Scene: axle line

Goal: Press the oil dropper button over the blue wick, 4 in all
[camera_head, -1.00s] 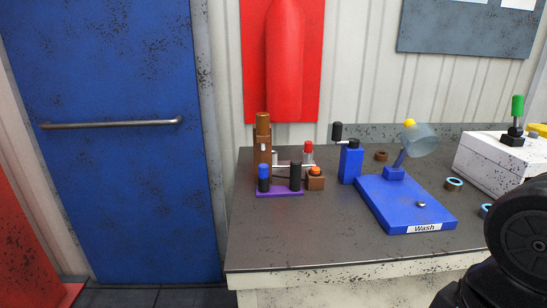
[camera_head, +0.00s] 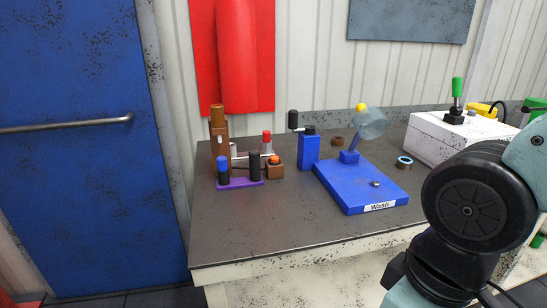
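A purple base (camera_head: 240,184) near the left end of the table carries a blue-topped dark cylinder (camera_head: 223,168) at its left and a black cylinder (camera_head: 254,165) at its right. The blue-topped one looks like the blue wick. Behind them stands a tall brown dropper body (camera_head: 219,132) with a thin horizontal bar. An orange button (camera_head: 274,160) sits on a brown block (camera_head: 275,171) just right of the black cylinder. A red-topped post (camera_head: 267,142) stands behind. No drop is visible. My gripper is out of view; only part of my arm shows at the right.
A white box (camera_head: 455,138) with a green-topped lever is further right. The table's front left (camera_head: 250,230) is clear.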

